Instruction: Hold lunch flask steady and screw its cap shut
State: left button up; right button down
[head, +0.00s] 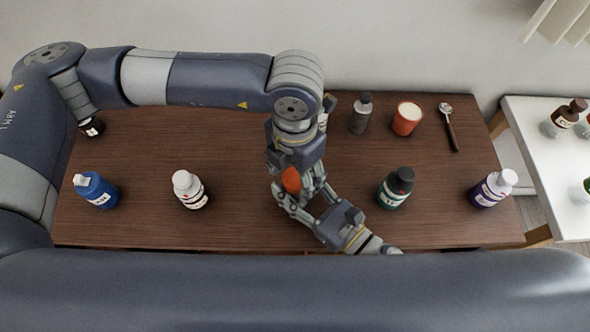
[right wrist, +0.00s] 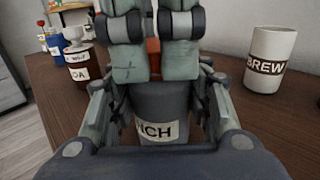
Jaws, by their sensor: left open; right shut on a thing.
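The lunch flask is a grey cylinder (right wrist: 160,102) with a white label reading "NCH", upright in the right wrist view. Its orange cap (head: 291,180) shows beside my left gripper in the head view, where the body is mostly hidden by my grippers. My right gripper (right wrist: 158,128) is shut on the flask's body, one finger on each side. My left gripper (head: 302,178) points down from above, open, its fingers on both sides of the orange cap, which also shows between them in the right wrist view (right wrist: 153,50). I cannot tell whether the fingers touch the cap.
On the brown table (head: 240,225) stand a blue bottle (head: 97,191), a white-capped bottle (head: 189,190), a green bottle (head: 396,190), a purple bottle (head: 494,188), a dark bottle (head: 361,115) and an orange cup (head: 407,118). A "BREW" canister (right wrist: 268,62) stands right of the flask in the right wrist view.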

pick_arm(q)
jog(key=shift+r, duration=2.3)
jog(key=o, duration=0.6)
jog(key=shift+c, duration=0.2)
notch_tip(320, 180, up, 12)
pick_arm(e)
jog(key=c, duration=0.7)
grip_release()
jog(key=shift+c, duration=0.2)
